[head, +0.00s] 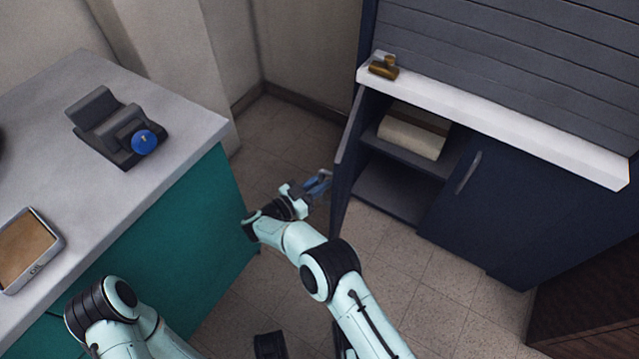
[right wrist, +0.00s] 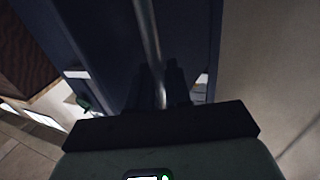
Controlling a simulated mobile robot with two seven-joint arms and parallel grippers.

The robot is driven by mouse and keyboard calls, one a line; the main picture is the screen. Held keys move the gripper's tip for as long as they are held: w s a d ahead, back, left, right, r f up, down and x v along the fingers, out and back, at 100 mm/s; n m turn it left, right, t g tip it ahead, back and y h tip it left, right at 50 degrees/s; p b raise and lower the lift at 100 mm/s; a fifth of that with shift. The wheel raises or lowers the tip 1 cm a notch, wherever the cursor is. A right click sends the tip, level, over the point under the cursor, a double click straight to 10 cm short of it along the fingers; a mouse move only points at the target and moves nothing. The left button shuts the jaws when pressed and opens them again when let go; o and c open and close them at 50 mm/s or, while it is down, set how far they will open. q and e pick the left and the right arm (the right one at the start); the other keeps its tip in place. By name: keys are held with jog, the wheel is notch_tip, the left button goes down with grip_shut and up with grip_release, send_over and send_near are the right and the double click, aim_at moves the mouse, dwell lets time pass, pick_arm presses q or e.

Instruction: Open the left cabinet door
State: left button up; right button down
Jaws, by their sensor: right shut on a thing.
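The dark blue cabinet has its left door (head: 347,150) swung out from the front, seen nearly edge-on in the head view. Its left compartment stands exposed, with a shelf (head: 392,190) inside. My right gripper (head: 318,187) is at the outer side of this door. In the right wrist view the door's metal handle (right wrist: 148,40) runs down between the dark fingers (right wrist: 162,88), which are shut on it. The right cabinet door (head: 480,205) is closed, with its own bar handle. My left arm shows at the bottom left; its gripper is out of view.
A pale box or stack (head: 412,138) lies on the cabinet's upper shelf. A brass object (head: 384,67) sits on the white countertop (head: 500,125). The teal counter (head: 185,225) to the left holds a tape dispenser (head: 115,128) and a tray (head: 58,240). Tiled floor lies between.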

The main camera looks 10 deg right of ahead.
jog(key=c, duration=1.2)
grip_release()
jog(key=shift+w+d+r, duration=0.25)
jog(key=shift+d, duration=0.2)
pick_arm(q)
jog(key=shift+w, duration=0.1)
pick_arm(e)
jog(key=shift+f, duration=0.15)
jog(key=shift+a, duration=0.15)
pick_arm(q)
jog(key=w, duration=0.1)
jog(key=w+r+p, duration=0.1)
jog(key=w+t, duration=0.1)
jog(key=shift+w+d+r+p, duration=0.2)
jog(key=shift+r+p, duration=0.1)
jog(key=shift+p, duration=0.1)
pick_arm(e)
jog(key=v, duration=1.3)
jog(key=shift+s+a, duration=0.1)
jog(key=shift+a, duration=0.05)
